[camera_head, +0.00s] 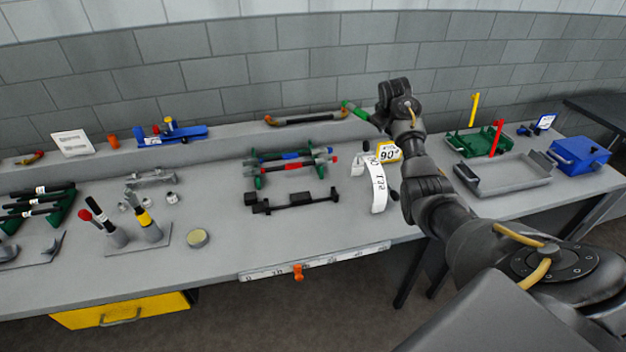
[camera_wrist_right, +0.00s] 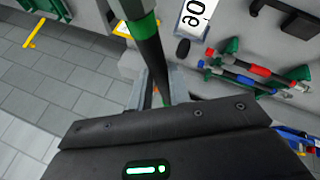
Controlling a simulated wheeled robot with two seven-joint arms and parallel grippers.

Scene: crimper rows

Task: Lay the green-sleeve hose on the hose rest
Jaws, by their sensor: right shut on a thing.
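My right gripper (camera_head: 385,108) is raised over the back of the bench, near the wall. In the wrist view its fingers (camera_wrist_right: 160,92) are shut on the green-sleeve hose (camera_wrist_right: 150,50), a dark tube with a green band. The likely hose rest (camera_head: 257,168), a pair of green stands, carries a blue-sleeve hose (camera_head: 291,155) and a red-sleeve hose (camera_head: 300,165), left of and below the gripper. It also shows in the wrist view (camera_wrist_right: 299,73). My left gripper is not visible.
A dark bar with orange curved ends (camera_head: 306,118) lies on the back ledge. A black bracket (camera_head: 293,200) lies in front of the rest. A white curved label strip (camera_head: 378,190) and a "90°" sign (camera_head: 388,152) stand right of it. A grey tray (camera_head: 505,185) lies farther right.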

